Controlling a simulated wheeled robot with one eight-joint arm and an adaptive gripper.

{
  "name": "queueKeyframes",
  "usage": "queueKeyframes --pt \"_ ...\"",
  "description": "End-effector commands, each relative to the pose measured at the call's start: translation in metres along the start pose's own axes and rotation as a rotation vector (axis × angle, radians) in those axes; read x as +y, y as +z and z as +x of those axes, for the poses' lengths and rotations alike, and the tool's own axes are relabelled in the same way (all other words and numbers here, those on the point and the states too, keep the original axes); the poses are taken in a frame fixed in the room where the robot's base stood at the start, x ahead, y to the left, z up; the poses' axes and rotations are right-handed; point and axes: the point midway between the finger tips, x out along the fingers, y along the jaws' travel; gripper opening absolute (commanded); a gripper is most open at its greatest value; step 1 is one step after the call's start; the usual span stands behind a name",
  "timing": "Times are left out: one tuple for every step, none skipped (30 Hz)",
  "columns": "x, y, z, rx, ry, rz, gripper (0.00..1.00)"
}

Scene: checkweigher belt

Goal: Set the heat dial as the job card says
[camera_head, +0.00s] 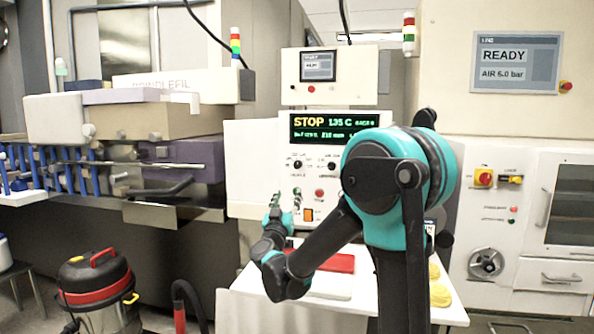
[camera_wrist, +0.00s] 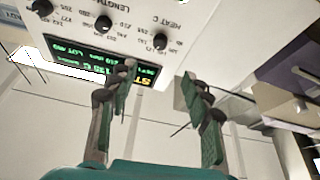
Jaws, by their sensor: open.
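The heat dial (camera_head: 298,164) is a black knob on the white control panel, on the left of the dial row in the head view. In the wrist view, which is turned over, the heat dial (camera_wrist: 161,41) sits beside the lettering "HEAT C", and its exact setting is too small to read. My gripper (camera_wrist: 157,76) is open and empty, its fingertips apart from the dial. In the head view my gripper (camera_head: 275,203) is low in front of the panel's left part. The green display (camera_head: 333,125) reads STOP and about 135 C. I cannot make out a readable job card.
The length dial (camera_head: 331,166) is right of the heat dial. A red button (camera_head: 319,193) and an orange switch (camera_head: 308,215) sit below. A white table (camera_head: 250,308) stands in front, with a red object (camera_head: 340,263) and yellow items (camera_head: 439,295). A vacuum cleaner (camera_head: 97,288) stands left.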

Motion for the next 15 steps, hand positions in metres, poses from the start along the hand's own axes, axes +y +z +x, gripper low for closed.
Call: queueKeyframes --pt "0.001 0.0 0.005 0.0 0.002 -0.001 0.49" --pt "0.001 0.0 0.009 0.0 0.002 -0.001 0.49" --pt "0.001 0.0 0.015 0.0 0.003 -0.001 0.49" --pt "0.001 0.0 0.019 0.0 0.002 0.0 0.49" --pt "0.001 0.0 0.025 0.0 0.001 0.0 0.49" --pt "0.001 0.0 0.032 0.0 0.002 -0.001 0.49" --pt "0.001 0.0 0.038 0.0 0.002 -0.002 0.49" --pt "0.001 0.0 0.044 0.0 0.002 -0.002 0.49" --pt "0.001 0.0 0.052 0.0 0.001 -0.001 0.49" --pt "0.001 0.0 0.058 0.0 0.001 0.0 0.49" --pt "0.001 0.0 0.065 0.0 0.001 0.0 0.49" --pt "0.001 0.0 0.072 0.0 0.001 -0.001 0.49" --pt "0.001 0.0 0.078 0.0 0.0 -0.001 0.49" --pt "0.001 0.0 0.084 0.0 0.0 -0.001 0.49" --pt "0.001 0.0 0.092 0.0 0.0 0.0 0.49"
